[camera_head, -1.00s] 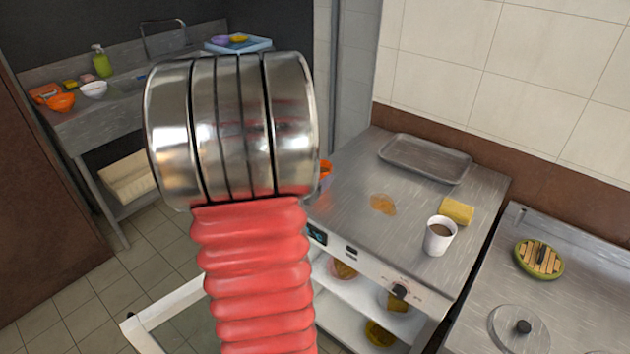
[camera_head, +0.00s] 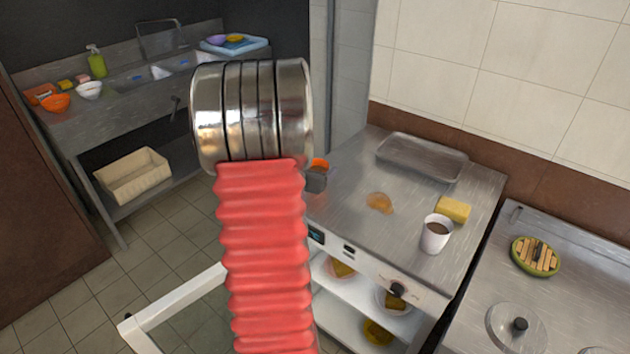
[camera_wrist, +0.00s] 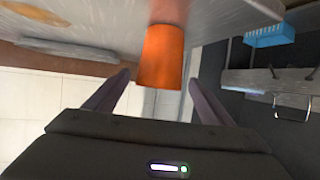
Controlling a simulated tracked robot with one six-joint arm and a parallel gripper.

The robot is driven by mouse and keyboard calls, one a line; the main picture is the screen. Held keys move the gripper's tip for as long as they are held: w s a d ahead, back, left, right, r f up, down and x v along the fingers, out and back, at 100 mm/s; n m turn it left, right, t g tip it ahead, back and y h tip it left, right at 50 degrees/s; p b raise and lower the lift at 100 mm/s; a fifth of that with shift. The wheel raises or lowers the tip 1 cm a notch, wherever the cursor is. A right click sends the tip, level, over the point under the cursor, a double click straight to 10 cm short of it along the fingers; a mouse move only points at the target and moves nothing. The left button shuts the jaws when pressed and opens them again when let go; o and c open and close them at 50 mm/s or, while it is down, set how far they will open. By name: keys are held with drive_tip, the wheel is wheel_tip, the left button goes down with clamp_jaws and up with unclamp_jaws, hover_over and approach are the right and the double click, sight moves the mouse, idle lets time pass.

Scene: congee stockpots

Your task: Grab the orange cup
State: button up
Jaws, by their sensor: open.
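The orange cup (camera_wrist: 162,55) stands at the edge of the steel counter and appears upside down in the wrist view. In the head view only a small orange part of the cup (camera_head: 320,163) shows at the counter's left side, beside my arm, which hides the rest. My gripper (camera_wrist: 159,80) is open, with one dark finger on each side of the cup's near end. Gaps show between the fingers and the cup, so it is not gripped. In the head view my gripper is mostly hidden behind my arm.
The steel counter (camera_head: 345,205) holds a white cup of brown liquid (camera_head: 436,233), a yellow sponge (camera_head: 454,209), an orange-brown spill (camera_head: 379,203) and a grey tray (camera_head: 422,158). A sink (camera_head: 130,84) with bowls stands at the back left. Tiled wall rises behind the counter.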

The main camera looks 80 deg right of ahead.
sight(319, 165)
drive_tip(key=shift+d+f, duration=0.1)
drive_tip(key=shift+d, duration=0.15)
drive_tip(key=shift+f+x, duration=0.2)
drive_tip(key=shift+x, duration=2.35)
drive_tip(key=shift+w, duration=0.1)
drive_tip(key=c, duration=1.3)
drive_tip(key=shift+r, duration=0.15)
wheel_tip(319, 165, up, 10)
drive_tip(key=shift+f, duration=0.1)
